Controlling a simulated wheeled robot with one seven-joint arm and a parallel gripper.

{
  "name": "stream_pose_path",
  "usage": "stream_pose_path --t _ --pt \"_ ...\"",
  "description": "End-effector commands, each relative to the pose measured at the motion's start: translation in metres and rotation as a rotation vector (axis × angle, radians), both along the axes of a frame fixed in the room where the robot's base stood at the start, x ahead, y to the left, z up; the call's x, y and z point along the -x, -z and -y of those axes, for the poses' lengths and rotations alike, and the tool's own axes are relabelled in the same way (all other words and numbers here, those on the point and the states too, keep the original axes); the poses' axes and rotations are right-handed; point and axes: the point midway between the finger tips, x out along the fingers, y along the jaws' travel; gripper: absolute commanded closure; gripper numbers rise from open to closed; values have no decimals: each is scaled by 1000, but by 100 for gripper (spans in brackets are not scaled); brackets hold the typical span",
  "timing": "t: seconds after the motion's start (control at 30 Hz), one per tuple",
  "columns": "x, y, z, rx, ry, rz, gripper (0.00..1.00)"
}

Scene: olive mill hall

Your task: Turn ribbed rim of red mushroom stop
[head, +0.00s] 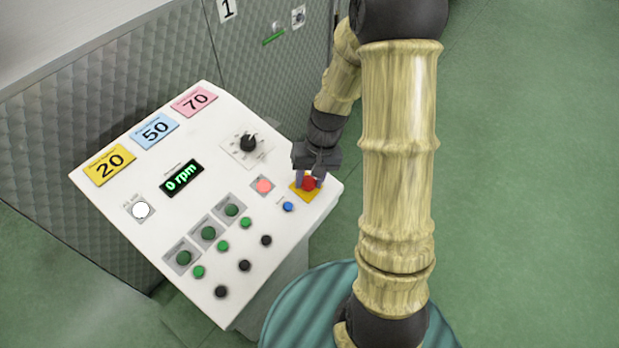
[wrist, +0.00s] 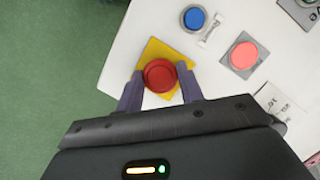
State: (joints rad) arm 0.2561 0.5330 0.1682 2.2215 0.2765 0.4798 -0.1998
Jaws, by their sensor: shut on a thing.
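The red mushroom stop (head: 309,184) sits on a yellow plate (head: 298,193) near the right corner of the white sloping control panel (head: 140,177). In the wrist view the red mushroom stop (wrist: 160,75) shows as a round red cap on the yellow plate (wrist: 153,48). My gripper (head: 309,180) is at the stop, with one finger on each side of its rim. In the wrist view my gripper (wrist: 160,88) is shut on the red cap. The ribs on the rim are too small to make out.
A blue button (head: 288,207) and a lit pink-red button (head: 264,186) are close to the stop. A black rotary knob (head: 248,143) stands further up the panel. The display (head: 181,178) reads 0 rpm. Several green and black buttons fill the lower panel.

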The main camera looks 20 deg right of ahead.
Motion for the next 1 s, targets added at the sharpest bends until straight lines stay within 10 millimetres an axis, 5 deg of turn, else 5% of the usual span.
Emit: stream_pose_path --t 0.7,0.73,0.8,1.0 --pt "0 1 1 -25 110 -19 86" --pt "0 1 1 -25 110 -19 57" --pt "0 1 1 -25 110 -19 43" --pt "0 1 0 -26 109 -19 41"
